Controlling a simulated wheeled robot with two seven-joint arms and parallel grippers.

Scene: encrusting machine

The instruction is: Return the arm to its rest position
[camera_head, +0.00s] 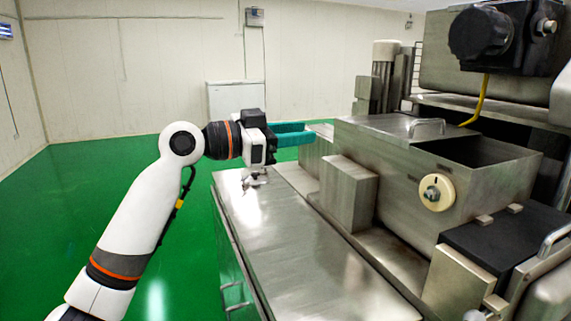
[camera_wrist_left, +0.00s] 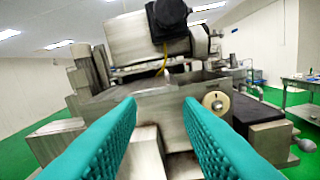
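My left arm (camera_head: 138,215) comes in from the left in the head view and bends at its white elbow joint. My left gripper (camera_head: 306,134) is held above the far end of the steel table, its teal fingers pointing right toward the machine. In the left wrist view the two ribbed teal fingers (camera_wrist_left: 160,108) stand apart with nothing between them, so the gripper is open and empty. The steel encrusting machine (camera_head: 400,165) is to the right; it also shows beyond the fingers in the wrist view (camera_wrist_left: 163,111). My right gripper is not in view.
The steel table (camera_head: 300,265) has a clear top in front. A steel block (camera_head: 348,195) and a cream knob (camera_head: 436,192) are on the machine side. A black motor (camera_head: 482,32) hangs at upper right. Green floor (camera_head: 60,215) lies open at left.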

